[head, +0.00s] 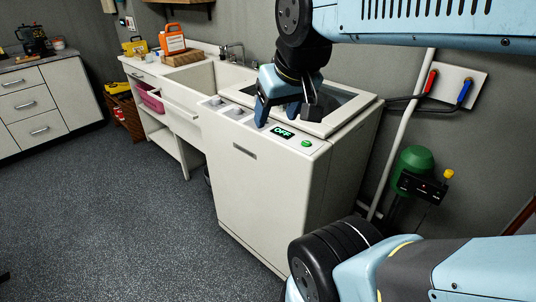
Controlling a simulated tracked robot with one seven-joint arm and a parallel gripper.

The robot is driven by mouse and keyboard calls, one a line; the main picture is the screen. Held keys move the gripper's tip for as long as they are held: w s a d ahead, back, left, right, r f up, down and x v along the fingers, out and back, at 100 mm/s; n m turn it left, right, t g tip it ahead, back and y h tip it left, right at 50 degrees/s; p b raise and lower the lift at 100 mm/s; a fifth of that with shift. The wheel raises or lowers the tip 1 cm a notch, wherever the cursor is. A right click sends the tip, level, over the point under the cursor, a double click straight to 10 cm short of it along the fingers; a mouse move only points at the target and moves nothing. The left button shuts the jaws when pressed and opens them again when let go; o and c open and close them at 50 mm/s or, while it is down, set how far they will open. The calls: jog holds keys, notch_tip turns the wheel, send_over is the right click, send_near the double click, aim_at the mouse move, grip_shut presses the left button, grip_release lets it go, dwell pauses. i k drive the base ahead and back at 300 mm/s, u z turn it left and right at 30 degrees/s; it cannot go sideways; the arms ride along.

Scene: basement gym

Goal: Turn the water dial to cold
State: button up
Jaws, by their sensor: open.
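A white top-loading washing machine (262,190) stands in the middle of the head view. Its front top edge carries small pale dials, one at the left (215,101) and another beside it (235,112). Their labels and pointer positions are too small to read, so I cannot tell which is the water dial or how it is set. A display (283,132) reads OFF, and a green button (306,144) is to its right. My gripper (286,114) is open and empty, pointing down over the panel. It hides the panel strip between the second dial and the display.
The washer's lid (340,104) lies behind my gripper. A sink counter (185,78) with an orange jug (172,40) adjoins on the left. Red (431,81) and blue (464,92) valve handles and a green tank (412,162) are at the right wall. Floor at left is clear.

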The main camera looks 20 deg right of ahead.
aim_at(238, 109)
jog(key=k, duration=1.3)
jog(key=u, duration=0.4)
jog(key=i, duration=1.85)
jog(key=z, duration=0.3)
